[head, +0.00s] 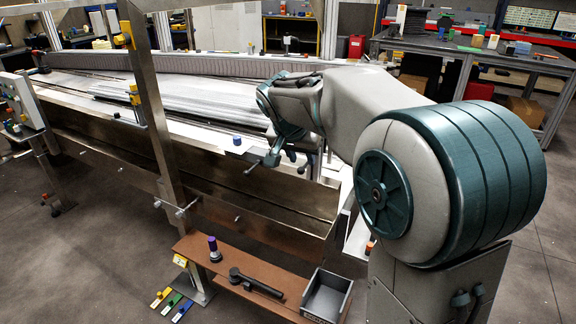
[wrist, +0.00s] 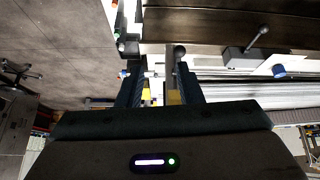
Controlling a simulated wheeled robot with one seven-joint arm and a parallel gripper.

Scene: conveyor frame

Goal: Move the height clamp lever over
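My gripper (head: 285,154) hangs at the near edge of the conveyor in the head view. In the wrist view its two dark fingers stand apart with a gap between them (wrist: 160,74). A grey bar with a dark ball end (wrist: 180,51) shows at the right finger; I cannot tell whether they touch. A lever with a ball end (wrist: 257,37) rises from a dark block (wrist: 240,56) right of the fingers. A small lever (head: 253,168) also shows just left of the gripper in the head view. I cannot tell for certain which is the height clamp lever.
A blue knob (head: 237,141) sits on the conveyor edge. A steel post (head: 155,120) with yellow fittings stands left. Below, a brown shelf (head: 225,272) holds a purple-topped piece (head: 214,247), a black tool (head: 256,284) and a grey bin (head: 326,296). Floor at left is open.

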